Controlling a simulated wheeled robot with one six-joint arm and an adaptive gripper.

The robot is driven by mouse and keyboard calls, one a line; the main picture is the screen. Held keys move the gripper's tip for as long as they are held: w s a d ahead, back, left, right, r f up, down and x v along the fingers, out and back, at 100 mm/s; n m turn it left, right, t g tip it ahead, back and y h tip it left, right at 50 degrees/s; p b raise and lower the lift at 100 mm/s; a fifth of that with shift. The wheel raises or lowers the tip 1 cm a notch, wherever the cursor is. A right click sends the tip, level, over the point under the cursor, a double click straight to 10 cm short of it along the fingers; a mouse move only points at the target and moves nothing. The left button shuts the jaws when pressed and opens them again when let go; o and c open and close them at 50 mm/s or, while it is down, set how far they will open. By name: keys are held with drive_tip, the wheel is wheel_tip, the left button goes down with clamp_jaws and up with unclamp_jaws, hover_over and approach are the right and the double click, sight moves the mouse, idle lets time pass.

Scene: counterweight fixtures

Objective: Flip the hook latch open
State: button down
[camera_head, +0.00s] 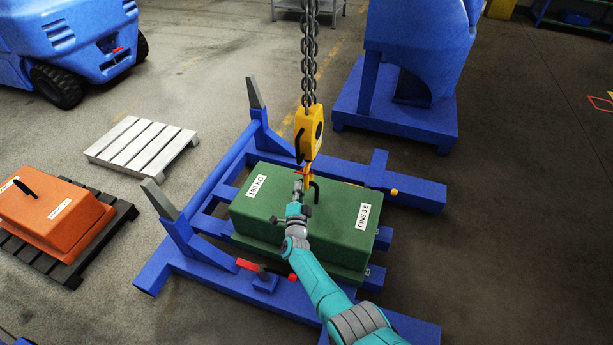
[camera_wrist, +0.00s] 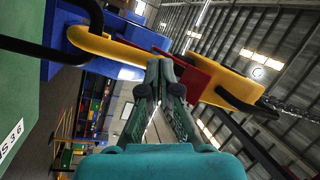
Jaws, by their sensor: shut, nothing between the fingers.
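A yellow hook block (camera_head: 309,132) hangs on a chain above the green counterweight (camera_head: 260,205). Its yellow hook (camera_wrist: 112,48) sits low, close to the black lifting eye (camera_head: 316,188) on the weight; I cannot tell whether it is through the eye. The red hook latch (camera_wrist: 192,76) runs from the block towards the hook in the wrist view; it shows only as a small red spot in the head view (camera_head: 301,173). My gripper (camera_wrist: 160,62) is shut and empty, its fingertips right by the latch and hook. Contact with the latch is unclear.
The green weight rests on a blue frame (camera_head: 200,285) with upright arms at left and a red-handled lever (camera_head: 262,269) in front. An orange weight (camera_head: 50,213), a pale pallet (camera_head: 140,146) and a blue machine (camera_head: 420,40) stand around. The chain (camera_head: 309,60) rises above the hook.

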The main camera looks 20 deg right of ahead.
drive_tip(key=shift+w+d+r, duration=0.25)
drive_tip(key=shift+d+r, duration=0.15)
drive_tip(key=shift+r, duration=0.05)
idle(1.2)
drive_tip(key=shift+w+d+r, duration=0.15)
drive_tip(key=shift+r, duration=0.15)
drive_tip(key=shift+w+d+r, duration=0.35)
drive_tip(key=shift+w+r, duration=0.15)
drive_tip(key=shift+r, duration=0.3)
drive_tip(key=shift+w+d+r, duration=0.35)
drive_tip(key=shift+w+r, duration=0.15)
drive_tip(key=shift+r, duration=0.3)
idle(2.5)
drive_tip(key=shift+s+f, duration=0.1)
drive_tip(key=shift+f, duration=0.05)
drive_tip(key=shift+s+a+f, duration=0.3)
drive_tip(key=shift+s+f, duration=0.05)
drive_tip(key=shift+f, duration=0.25)
drive_tip(key=shift+s+a+f, duration=0.3)
drive_tip(key=shift+s+f, duration=0.1)
drive_tip(key=shift+f, duration=0.2)
drive_tip(key=shift+s+a+f, duration=0.3)
drive_tip(key=shift+s+f, duration=0.05)
drive_tip(key=shift+f, duration=0.25)
drive_tip(key=shift+f, duration=0.1)
